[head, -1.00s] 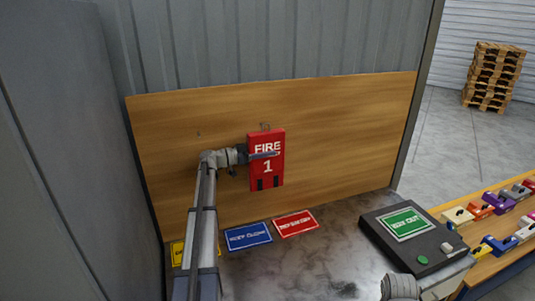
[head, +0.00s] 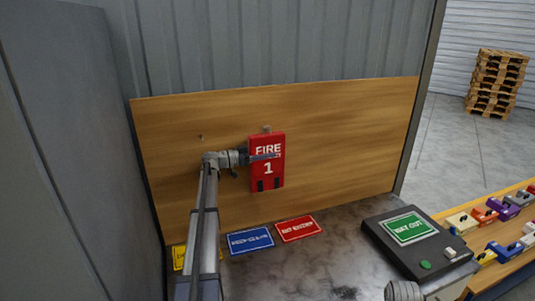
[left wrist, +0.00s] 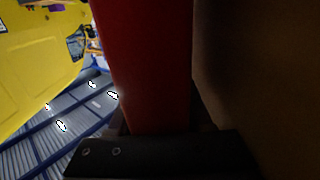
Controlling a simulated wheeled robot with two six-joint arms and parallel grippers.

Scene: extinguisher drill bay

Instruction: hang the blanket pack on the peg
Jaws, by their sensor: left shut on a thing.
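The blanket pack (head: 268,174) is a flat red block marked "FIRE 1", with two dark marks at its lower edge. It is upright in front of the wooden board, with a small grey tab or loop (head: 266,129) at its top. My left gripper (head: 263,157) reaches across its face from the left and is shut on it. In the left wrist view the red pack (left wrist: 145,70) stands between the fingers. A small dark spot (head: 200,136) on the board may be a peg. I cannot tell whether the pack hangs on anything.
The wooden board (head: 340,120) stands behind a grey metal bench (head: 300,262). Yellow, blue (head: 250,240) and red (head: 298,228) signs lie along its foot. A dark box (head: 375,240) with a green sign stands right. A grey panel (head: 70,150) bounds the left.

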